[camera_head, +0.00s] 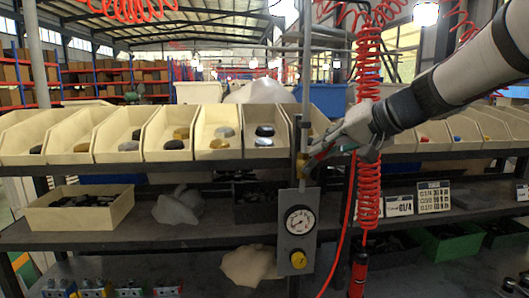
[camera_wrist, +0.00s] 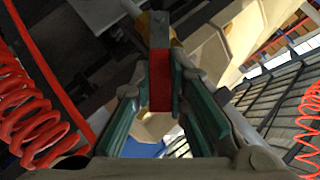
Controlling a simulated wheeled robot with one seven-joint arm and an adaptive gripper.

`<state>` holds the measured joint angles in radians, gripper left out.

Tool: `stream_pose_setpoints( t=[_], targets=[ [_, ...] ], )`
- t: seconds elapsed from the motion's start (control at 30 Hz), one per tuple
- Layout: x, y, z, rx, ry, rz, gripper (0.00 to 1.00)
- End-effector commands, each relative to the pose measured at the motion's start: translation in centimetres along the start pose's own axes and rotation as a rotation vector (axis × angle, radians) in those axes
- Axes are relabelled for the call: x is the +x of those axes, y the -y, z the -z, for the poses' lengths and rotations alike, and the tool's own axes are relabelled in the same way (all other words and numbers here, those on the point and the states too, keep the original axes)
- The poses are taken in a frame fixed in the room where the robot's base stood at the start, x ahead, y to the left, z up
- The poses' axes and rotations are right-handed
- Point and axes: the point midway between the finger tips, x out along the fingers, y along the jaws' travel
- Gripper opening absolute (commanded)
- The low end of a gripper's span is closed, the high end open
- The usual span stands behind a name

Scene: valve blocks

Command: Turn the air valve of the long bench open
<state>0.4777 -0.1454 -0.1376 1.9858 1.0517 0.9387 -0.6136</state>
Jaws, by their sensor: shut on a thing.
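The air valve (camera_head: 302,166) is a brass-coloured fitting on the vertical grey pipe at the middle of the long bench, above a grey gauge panel. My gripper (camera_head: 315,156) reaches in from the right at the valve and is shut on the handle, which is mostly hidden by my fingers in the head view. The handle seems to stick out to the right of the pipe; its exact angle cannot be told.
A coiled red hose (camera_head: 369,190) hangs just right of the valve, close to my gripper. Cream bins (camera_head: 120,135) line the bench behind. An open box (camera_head: 78,212) stands on the shelf at left.

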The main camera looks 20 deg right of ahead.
Motion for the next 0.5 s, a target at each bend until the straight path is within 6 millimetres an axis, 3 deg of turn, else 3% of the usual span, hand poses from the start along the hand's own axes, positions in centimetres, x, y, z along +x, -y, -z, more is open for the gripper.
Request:
stream_pose_setpoints(
  t=[0.5],
  targets=[
    [0.11,0.97,-0.18,-0.142,0.004,-0.144,0.00]
  ],
)
